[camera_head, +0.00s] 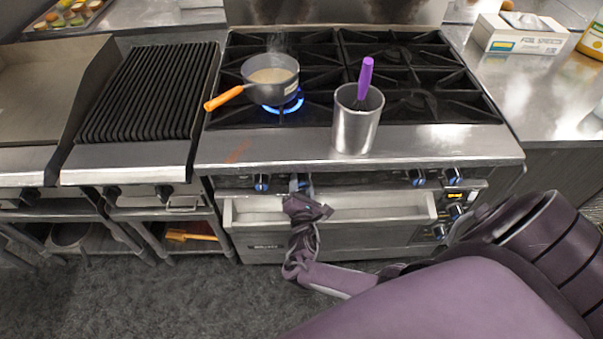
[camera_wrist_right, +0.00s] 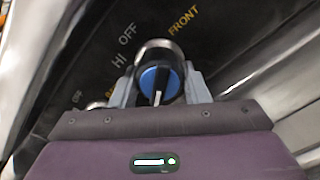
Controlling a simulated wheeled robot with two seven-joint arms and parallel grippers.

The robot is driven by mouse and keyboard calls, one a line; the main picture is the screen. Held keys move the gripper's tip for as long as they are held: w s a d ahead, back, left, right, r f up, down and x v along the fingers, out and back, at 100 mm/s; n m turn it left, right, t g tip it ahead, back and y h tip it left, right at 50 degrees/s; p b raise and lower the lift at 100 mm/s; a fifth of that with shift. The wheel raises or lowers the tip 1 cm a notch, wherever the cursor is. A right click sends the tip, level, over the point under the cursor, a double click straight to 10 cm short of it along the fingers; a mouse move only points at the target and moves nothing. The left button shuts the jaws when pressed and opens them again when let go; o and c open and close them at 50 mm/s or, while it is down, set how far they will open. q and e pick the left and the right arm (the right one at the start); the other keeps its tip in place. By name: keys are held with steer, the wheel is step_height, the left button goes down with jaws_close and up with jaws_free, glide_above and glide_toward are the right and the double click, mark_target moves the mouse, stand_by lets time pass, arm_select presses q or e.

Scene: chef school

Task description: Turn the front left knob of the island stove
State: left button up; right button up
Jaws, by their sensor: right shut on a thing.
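The island stove (camera_head: 240,150) has a row of blue-faced knobs along its front. My right gripper (camera_head: 301,190) reaches up from below to the second knob from the left; at this size the knob is mostly hidden there. In the right wrist view, the fingers of my gripper (camera_wrist_right: 160,95) are shut on both sides of this blue knob (camera_wrist_right: 153,78), whose white pointer shows. The panel around it reads "HI", "OFF" and "FRONT". The leftmost knob (camera_head: 261,182) stands free beside the gripper. My left gripper is not in view.
A saucepan (camera_head: 270,77) with an orange handle sits over a lit blue flame at the stove's left. A metal canister (camera_head: 357,120) holding a purple-handled tool stands near the stove's front edge.

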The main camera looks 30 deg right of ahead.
steer(key=n+p, duration=0.1)
steer(key=n, duration=0.3)
steer(key=shift+f+n, duration=0.1)
steer(key=shift+n, duration=1.2)
steer(key=o, duration=1)
steer(key=shift+c, duration=0.2)
steer(key=p+v, duration=0.1)
steer(key=v, duration=0.6)
steer(key=shift+s+a+p, duration=0.2)
steer(key=shift+s+p, duration=0.1)
steer(key=shift+s, duration=0.05)
